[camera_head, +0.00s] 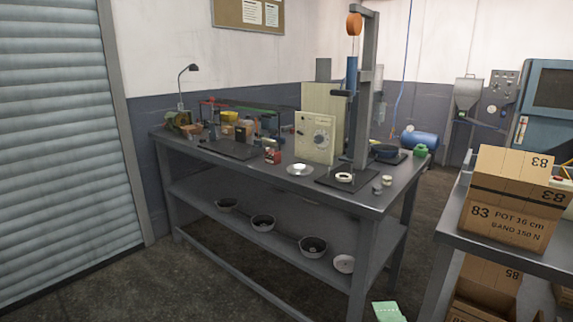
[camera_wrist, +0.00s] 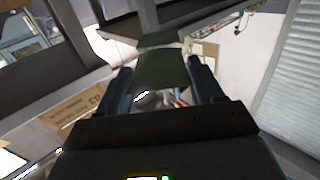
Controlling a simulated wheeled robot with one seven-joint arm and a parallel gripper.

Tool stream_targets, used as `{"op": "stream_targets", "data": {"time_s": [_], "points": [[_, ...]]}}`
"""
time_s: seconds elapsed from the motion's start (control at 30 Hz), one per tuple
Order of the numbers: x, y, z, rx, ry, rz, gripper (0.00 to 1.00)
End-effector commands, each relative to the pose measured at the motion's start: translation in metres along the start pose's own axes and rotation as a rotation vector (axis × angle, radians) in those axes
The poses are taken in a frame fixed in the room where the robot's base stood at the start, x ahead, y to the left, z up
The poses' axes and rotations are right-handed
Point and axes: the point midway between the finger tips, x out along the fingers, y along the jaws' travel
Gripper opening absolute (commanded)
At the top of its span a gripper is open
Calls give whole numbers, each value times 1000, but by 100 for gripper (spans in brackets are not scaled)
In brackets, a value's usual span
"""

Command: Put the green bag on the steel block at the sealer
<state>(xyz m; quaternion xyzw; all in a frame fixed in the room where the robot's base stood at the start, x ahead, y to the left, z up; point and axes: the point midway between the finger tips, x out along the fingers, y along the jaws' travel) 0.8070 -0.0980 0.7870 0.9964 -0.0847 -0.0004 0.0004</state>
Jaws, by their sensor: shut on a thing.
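In the wrist view a dark green bag (camera_wrist: 162,74) lies between the two fingers of my gripper (camera_wrist: 160,65), which is shut on it. The bag reaches out past the fingertips. My gripper is not seen in the head view. A light green flat piece (camera_head: 388,312) shows at the bottom edge there; I cannot tell whether it is the same bag. A cream box with a round dial (camera_head: 316,138) stands on the bench and may be the sealer. I cannot make out the steel block.
The long grey workbench (camera_head: 385,200) carries a tall column (camera_head: 362,100), a white dish (camera_head: 300,169) and small items. Several pans, one a dark pan (camera_head: 313,246), sit on its lower shelf. A carton (camera_head: 510,225) stands on a right-hand table. The floor in front is clear.

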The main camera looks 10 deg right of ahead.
Motion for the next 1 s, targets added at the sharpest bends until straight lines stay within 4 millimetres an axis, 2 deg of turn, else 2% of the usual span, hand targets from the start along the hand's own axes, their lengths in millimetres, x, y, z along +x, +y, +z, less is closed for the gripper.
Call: {"op": "stream_targets", "data": {"time_s": [0.03, 0.1, 0.2, 0.33, 0.5, 1.0], "points": [[-10, -20, 23, -1, -6, -35, 28], [-23, -41, 43, -1, -6, -72, 28], [-41, -63, 66, 0, -4, -116, 28], [-57, -80, 85, 1, -1, -153, 28], [-66, -87, 93, 0, 1, -168, 28], [-66, -89, 93, 2, 2, -171, 28]]}}
